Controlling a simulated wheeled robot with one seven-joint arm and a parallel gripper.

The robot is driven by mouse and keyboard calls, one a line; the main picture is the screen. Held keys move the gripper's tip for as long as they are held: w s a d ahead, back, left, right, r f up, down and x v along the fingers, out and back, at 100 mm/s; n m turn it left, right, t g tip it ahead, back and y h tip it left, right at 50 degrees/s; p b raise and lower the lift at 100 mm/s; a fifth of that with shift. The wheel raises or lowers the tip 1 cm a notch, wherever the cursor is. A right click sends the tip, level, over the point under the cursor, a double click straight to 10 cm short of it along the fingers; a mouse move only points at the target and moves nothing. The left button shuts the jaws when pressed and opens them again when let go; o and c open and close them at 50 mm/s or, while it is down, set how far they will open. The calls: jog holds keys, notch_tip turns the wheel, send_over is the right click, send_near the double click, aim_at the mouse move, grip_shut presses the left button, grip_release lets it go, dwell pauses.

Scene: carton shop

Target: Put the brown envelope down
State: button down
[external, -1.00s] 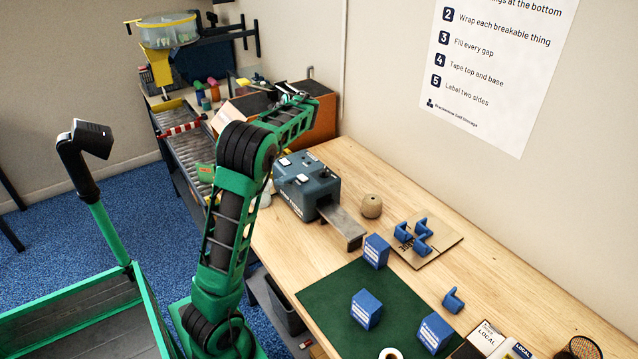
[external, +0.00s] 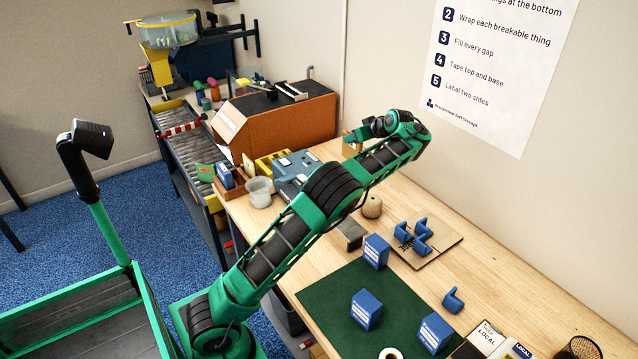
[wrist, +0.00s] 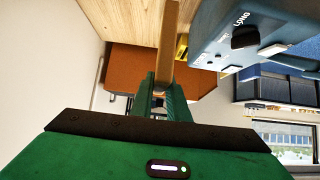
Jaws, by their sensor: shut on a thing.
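The brown envelope shows edge-on as a narrow brown strip in the wrist view (wrist: 169,45). My gripper (wrist: 160,92) is shut on it, with one green finger on each side. In the external view my gripper (external: 362,135) is beyond the grey-blue machine, near the wall. A small tan piece of the envelope (external: 351,149) shows below it. The wooden bench (external: 440,225) lies under this area. I cannot tell whether the envelope touches the bench.
The grey-blue machine (external: 292,170) stands close beside my gripper and fills the right of the wrist view (wrist: 225,30). A twine spool (external: 372,206) and a board with blue corner pieces (external: 440,250) are nearer the front.

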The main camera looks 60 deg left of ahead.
aim_at(352, 148)
notch_tip(352, 148, down, 4)
jog(key=shift+f, duration=0.25)
notch_tip(352, 148, down, 11)
dwell(0.5)
jog(key=c, duration=1.7)
grip_release()
jog(key=shift+f, duration=0.1)
jog(key=v, duration=1.2)
